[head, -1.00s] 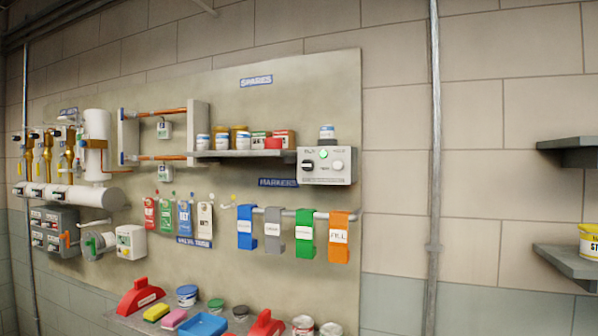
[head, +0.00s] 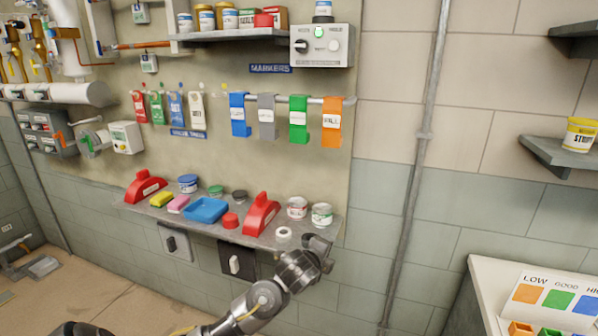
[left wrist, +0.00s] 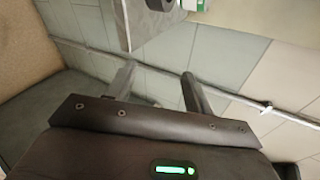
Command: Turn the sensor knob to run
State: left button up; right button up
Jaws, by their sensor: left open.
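A pale grey control box (head: 321,46) is mounted high on the board in the head view. It has a black knob (head: 302,46) on its left, a small green light at the top and a round pale button on its right. Its small lettering is too blurred to read surely. My left gripper (head: 320,252) is low in front of the lower shelf's right end, well below the box and apart from it. In the left wrist view my left gripper (left wrist: 158,88) has two spread fingers with nothing between them. My right gripper is not in view.
Colored tags hang on a rail (head: 290,99) below the box. The lower shelf (head: 215,225) holds red holders, tins and a blue tray. A vertical pipe (head: 420,140) runs to the right. A white counter (head: 490,270) is at lower right.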

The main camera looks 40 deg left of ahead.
pick_arm(q)
jog(key=w+a+r+m+t+y, duration=0.1)
jog(key=w+a+r+m+t, duration=0.1)
jog(key=r, duration=0.7)
jog(key=w+a+r+m+t+y, duration=0.1)
jog(key=a+r+m, duration=0.2)
jog(key=r, duration=0.6)
jog(key=w+a+r+m+t+y, duration=0.1)
jog(key=w+a+r+m+t, duration=0.1)
jog(key=r, duration=0.7)
jog(key=m+t+y+p, duration=0.3)
jog(key=m+y+p, duration=0.1)
jog(key=m+p, duration=0.15)
send_near(300, 49)
jog(key=shift+n, duration=0.45)
jog(key=x, duration=0.7)
jog(key=shift+w+r, duration=0.1)
jog(key=shift+r, duration=0.25)
jog(key=shift+w+a+r+p, duration=0.15)
jog(key=shift+w+a+p, duration=0.2)
jog(key=shift+w, duration=0.3)
jog(key=c, duration=1)
